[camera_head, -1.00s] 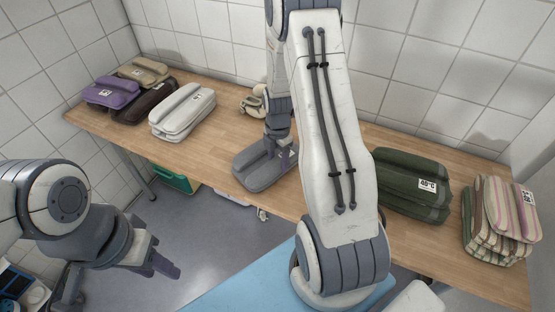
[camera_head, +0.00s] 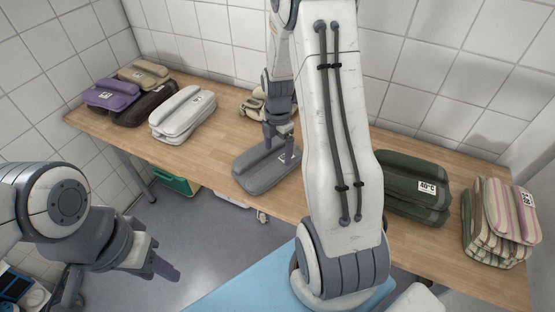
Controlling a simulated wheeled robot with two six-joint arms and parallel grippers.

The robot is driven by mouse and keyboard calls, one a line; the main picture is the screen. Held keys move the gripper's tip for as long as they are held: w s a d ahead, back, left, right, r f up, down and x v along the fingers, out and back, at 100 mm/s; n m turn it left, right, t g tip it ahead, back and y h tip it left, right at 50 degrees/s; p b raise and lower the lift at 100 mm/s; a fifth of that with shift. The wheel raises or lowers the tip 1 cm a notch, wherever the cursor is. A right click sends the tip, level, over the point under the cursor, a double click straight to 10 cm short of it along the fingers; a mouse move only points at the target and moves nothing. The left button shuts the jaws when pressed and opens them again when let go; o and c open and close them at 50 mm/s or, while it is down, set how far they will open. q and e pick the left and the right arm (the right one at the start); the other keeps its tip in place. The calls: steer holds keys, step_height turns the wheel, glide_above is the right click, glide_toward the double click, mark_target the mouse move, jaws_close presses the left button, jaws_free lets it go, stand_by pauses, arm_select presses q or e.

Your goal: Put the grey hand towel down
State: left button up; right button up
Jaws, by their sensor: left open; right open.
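The grey hand towel (camera_head: 262,172) lies folded on the wooden table, near its front edge at the middle. A white label shows at its right end. My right gripper (camera_head: 279,148) is open, just above the back right part of the towel. Its fingers point down, and I cannot tell whether they touch the towel. My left gripper (camera_head: 166,268) is open and empty, low at the left in front of the table, well away from the towel.
On the wooden table (camera_head: 222,128), purple (camera_head: 110,95), brown, tan and white (camera_head: 182,113) folded towels lie left. A beige item (camera_head: 252,106) lies behind the grey towel. Green (camera_head: 412,187) and striped (camera_head: 502,222) stacks lie right. A green bin (camera_head: 175,181) sits below.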

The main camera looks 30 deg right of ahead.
step_height(320, 180, up, 6)
steer(key=s+a+r+m, duration=0.3)
steer(key=a, duration=0.7)
steer(key=s+a+r+m, duration=0.3)
steer(key=s+a+r, duration=0.1)
steer(key=a, duration=0.6)
steer(key=s+a+r+m, duration=0.1)
steer(key=s+a+m, duration=0.2)
steer(key=s, duration=0.4)
steer(key=s+a+m+y, duration=0.1)
steer(key=s+a+m, duration=0.2)
steer(key=s, duration=0.4)
steer(key=shift+s+a+r, duration=0.2)
steer(key=shift+a+r, duration=0.15)
steer(key=shift+a, duration=0.5)
